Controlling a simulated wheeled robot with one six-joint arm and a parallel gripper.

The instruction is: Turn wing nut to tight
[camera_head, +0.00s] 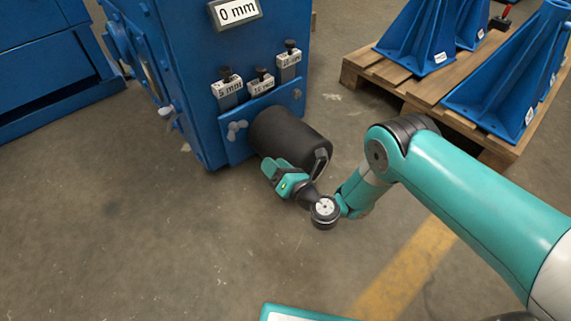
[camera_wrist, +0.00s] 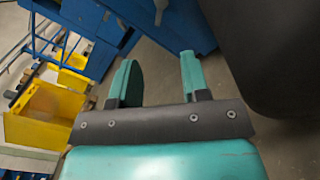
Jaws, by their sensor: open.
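A grey wing nut (camera_head: 237,131) sits on the blue front plate of the machine, just left of the black cylinder, in the head view. My gripper (camera_head: 271,170) is below and to the right of it, in front of the black cylinder and apart from the nut. In the wrist view my gripper (camera_wrist: 157,66) has its two teal fingers spread with nothing between them. A small grey part (camera_wrist: 160,9) shows beyond the fingertips at the top edge; I cannot tell whether it is the wing nut. How tight the nut is cannot be seen.
The black cylinder (camera_head: 287,137) bulges from the blue machine (camera_head: 190,70) close beside my gripper. Labelled gauge blocks (camera_head: 262,82) hang above it. A wooden pallet (camera_head: 362,66) with blue stands is at right. Yellow bins (camera_wrist: 45,113) show at left in the wrist view. Floor at front left is clear.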

